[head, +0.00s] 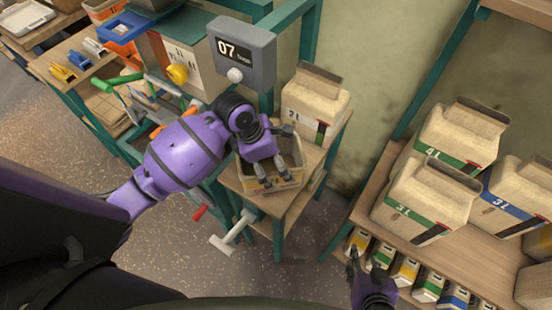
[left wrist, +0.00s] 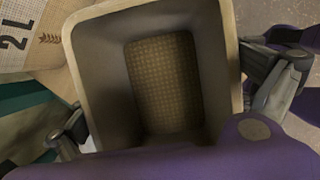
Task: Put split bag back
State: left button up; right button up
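My left gripper (head: 279,172) points down over an open tan box-shaped container (head: 256,184) on a small wooden stand. In the left wrist view the container (left wrist: 150,15) looks empty, with a woven-patterned bottom. The fingers of my left gripper (left wrist: 172,105) are wide apart on opposite sides of it; contact is unclear. A tan bag marked 2L (head: 310,105) stands behind the container; its side also shows in the left wrist view (left wrist: 30,38). My right gripper (head: 366,264) looks open and empty, low by the right shelf. No split shows on any bag.
Several big tan bags, including one with a green stripe (head: 425,200), stand on the right shelf (head: 380,195). Small packets (head: 405,270) line the level below. A grey box showing 07 (head: 242,50) is behind my left arm. A white T-shaped handle (head: 233,232) sticks out below the stand.

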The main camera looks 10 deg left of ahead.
pick_arm(q)
jog(key=v, duration=0.7)
jog(key=shift+r, duration=0.4)
jog(key=shift+s+a+f, duration=0.1)
